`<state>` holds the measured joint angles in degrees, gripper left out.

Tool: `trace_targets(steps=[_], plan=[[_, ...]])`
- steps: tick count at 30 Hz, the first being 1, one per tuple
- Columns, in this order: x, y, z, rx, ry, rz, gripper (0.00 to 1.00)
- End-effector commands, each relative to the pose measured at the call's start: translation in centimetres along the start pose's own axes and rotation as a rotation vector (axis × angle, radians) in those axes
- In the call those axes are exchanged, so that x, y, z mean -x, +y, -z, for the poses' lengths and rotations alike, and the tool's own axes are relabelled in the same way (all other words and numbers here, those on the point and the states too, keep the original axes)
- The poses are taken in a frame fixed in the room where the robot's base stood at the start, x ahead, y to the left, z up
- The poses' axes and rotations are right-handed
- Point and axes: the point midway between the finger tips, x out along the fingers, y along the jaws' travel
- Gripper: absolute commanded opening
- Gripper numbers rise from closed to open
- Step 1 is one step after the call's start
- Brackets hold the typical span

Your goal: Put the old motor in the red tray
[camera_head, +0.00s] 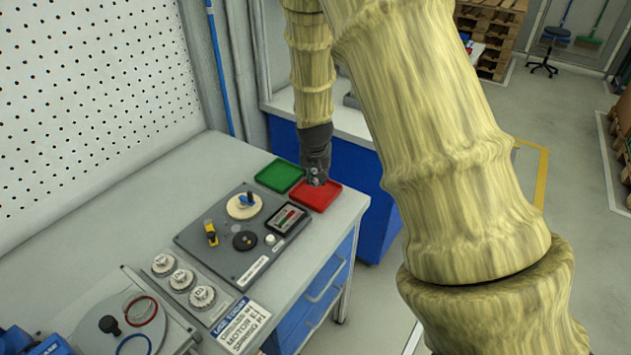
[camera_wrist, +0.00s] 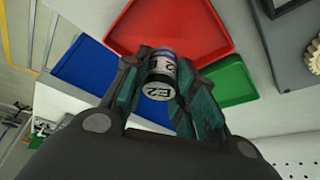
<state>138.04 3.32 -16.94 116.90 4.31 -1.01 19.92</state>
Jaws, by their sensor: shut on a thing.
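My gripper (camera_head: 316,178) is over the red tray (camera_head: 327,198) at the far right end of the bench. In the wrist view my gripper (camera_wrist: 165,62) is shut on a small cylindrical motor (camera_wrist: 158,88) with a pale end marked E2. The motor lies between the two fingers, end towards the camera. The red tray (camera_wrist: 185,15) fills the top behind it and looks empty where it shows. I cannot tell whether the motor touches the tray floor. In the head view the motor is mostly hidden by my gripper.
A green tray (camera_head: 279,175) sits left of the red one. A grey test panel (camera_head: 218,238) with a cream disc, a yellow part and a meter lies in front. Several white round parts (camera_head: 182,280) stand nearer. A blue cabinet (camera_head: 375,200) is behind the bench end.

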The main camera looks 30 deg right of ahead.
Motion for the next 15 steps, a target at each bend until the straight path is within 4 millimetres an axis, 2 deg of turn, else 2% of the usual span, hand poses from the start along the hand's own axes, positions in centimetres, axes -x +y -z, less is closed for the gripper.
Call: trace_targets(steps=[15], plan=[[-3.1, 0.0, -1.3, 0.001, 0.000, 0.000, 0.02]])
